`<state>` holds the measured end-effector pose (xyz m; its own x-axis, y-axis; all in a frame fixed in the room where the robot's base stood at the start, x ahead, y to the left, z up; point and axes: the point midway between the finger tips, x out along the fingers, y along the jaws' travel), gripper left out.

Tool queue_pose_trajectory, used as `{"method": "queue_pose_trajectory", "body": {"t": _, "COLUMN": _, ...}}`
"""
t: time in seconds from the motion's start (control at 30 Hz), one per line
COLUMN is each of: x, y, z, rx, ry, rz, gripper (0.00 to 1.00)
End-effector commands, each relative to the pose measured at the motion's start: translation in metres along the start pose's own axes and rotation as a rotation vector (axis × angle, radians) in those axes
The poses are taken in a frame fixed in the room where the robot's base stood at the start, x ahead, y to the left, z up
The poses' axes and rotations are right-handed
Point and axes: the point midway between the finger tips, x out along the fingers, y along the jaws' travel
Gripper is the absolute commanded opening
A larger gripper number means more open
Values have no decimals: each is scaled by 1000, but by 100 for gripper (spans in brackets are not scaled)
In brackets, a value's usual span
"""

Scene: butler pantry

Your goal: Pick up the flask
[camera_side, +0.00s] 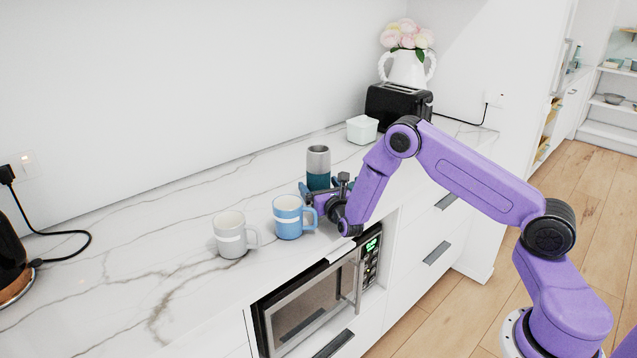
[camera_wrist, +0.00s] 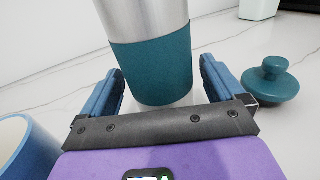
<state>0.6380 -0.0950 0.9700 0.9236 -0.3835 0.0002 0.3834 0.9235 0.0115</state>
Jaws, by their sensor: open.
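The flask (camera_side: 318,165) stands upright on the marble counter, with a silver top and a teal band. In the wrist view the flask (camera_wrist: 152,62) fills the upper middle, and its top is cut off by the frame. My gripper (camera_wrist: 158,82) is open, with one blue finger on each side of the flask's lower part. A gap shows between each finger and the flask. In the side view my gripper (camera_side: 323,192) is low over the counter, at the flask's base, and partly hidden by the arm.
A blue mug (camera_side: 288,217) stands close left of my gripper, and a grey mug (camera_side: 230,235) is farther left. A teal knobbed lid (camera_wrist: 270,80) lies right of the flask. A white tub (camera_side: 362,130) and black toaster (camera_side: 398,104) stand behind. The counter's front edge is near.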

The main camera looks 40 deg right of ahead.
Motion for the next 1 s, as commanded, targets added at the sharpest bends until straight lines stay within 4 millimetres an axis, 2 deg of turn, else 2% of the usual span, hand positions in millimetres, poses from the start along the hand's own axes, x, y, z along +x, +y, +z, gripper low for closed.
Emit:
{"method": "queue_pose_trajectory", "body": {"t": 0.13, "x": 12, "y": 0, "z": 0, "rx": 0, "ry": -1, "rz": 0, "gripper": 95}}
{"method": "queue_pose_trajectory", "body": {"t": 0.4, "x": 13, "y": 0, "z": 0, "rx": -1, "ry": 0, "rz": 1, "gripper": 95}}
{"method": "queue_pose_trajectory", "body": {"t": 0.47, "x": 13, "y": 0, "z": 0, "rx": -1, "ry": 0, "rz": 1, "gripper": 79}}
{"method": "queue_pose_trajectory", "body": {"t": 0.6, "x": 13, "y": 0, "z": 0, "rx": -1, "ry": 0, "rz": 1, "gripper": 34}}
{"method": "queue_pose_trajectory", "body": {"t": 0.67, "x": 13, "y": 0, "z": 0, "rx": -1, "ry": 0, "rz": 0, "gripper": 14}}
{"method": "queue_pose_trajectory", "body": {"t": 1.0, "x": 14, "y": 1, "z": 7, "rx": 2, "ry": -7, "rz": 1, "gripper": 13}}
